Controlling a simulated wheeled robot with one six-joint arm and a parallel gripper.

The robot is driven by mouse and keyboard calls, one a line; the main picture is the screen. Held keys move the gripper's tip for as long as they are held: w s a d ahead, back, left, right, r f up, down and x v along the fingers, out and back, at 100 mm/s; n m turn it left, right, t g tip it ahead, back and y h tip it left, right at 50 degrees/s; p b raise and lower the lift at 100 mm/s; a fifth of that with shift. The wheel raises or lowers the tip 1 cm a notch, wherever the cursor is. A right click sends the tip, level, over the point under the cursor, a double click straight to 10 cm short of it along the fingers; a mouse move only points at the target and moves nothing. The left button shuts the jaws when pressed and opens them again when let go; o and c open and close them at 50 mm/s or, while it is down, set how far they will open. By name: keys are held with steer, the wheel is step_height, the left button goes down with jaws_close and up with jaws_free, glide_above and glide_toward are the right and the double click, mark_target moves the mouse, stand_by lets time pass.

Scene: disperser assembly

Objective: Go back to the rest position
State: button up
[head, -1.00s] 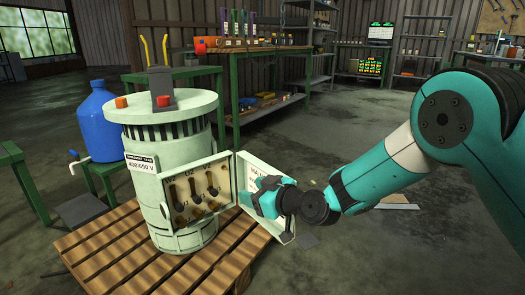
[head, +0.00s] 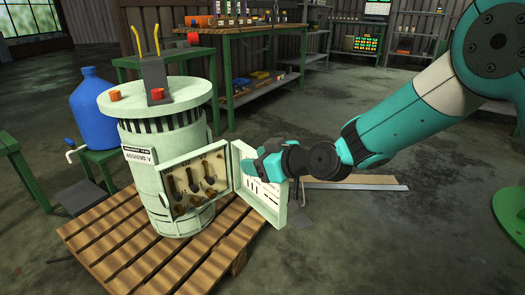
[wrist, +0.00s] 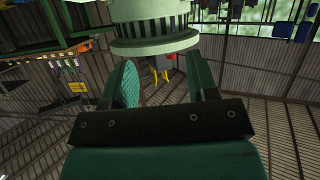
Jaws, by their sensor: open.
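A pale green cylindrical machine (head: 180,175) stands upright on a wooden pallet. Its terminal box is open and shows several dark levers (head: 195,183). The box's door (head: 262,190) is swung out to the right. My gripper (head: 258,166) is at the door's upper edge in the head view and hides part of it; I cannot tell if they touch. In the wrist view, the fingers of my gripper (wrist: 160,78) are apart with nothing held between them. The machine (wrist: 152,28) appears upside down beyond them.
The wooden pallet (head: 110,240) lies under the machine. A blue barrel (head: 93,108) stands on a green stand at left. A green workbench (head: 235,32) is behind. A flat board (head: 350,183) lies on the floor at right. Open floor lies in front of the pallet at right.

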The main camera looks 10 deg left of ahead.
steer(key=s+d+r+m+g+h, duration=0.3)
steer(key=s+d+r+h, duration=0.1)
steer(key=s+d, duration=0.95)
steer(key=s+d+r+m+g+h, duration=0.35)
steer(key=s+d, duration=0.65)
steer(key=s, duration=0.6)
step_height(320, 180, up, 38)
steer(key=p, duration=3.8)
steer(key=shift+s+d+f+n, duration=0.15)
steer(key=shift+n, duration=0.2)
steer(key=shift+f+h, duration=0.1)
steer(key=shift+h, duration=0.15)
steer(key=shift+c, duration=0.2)
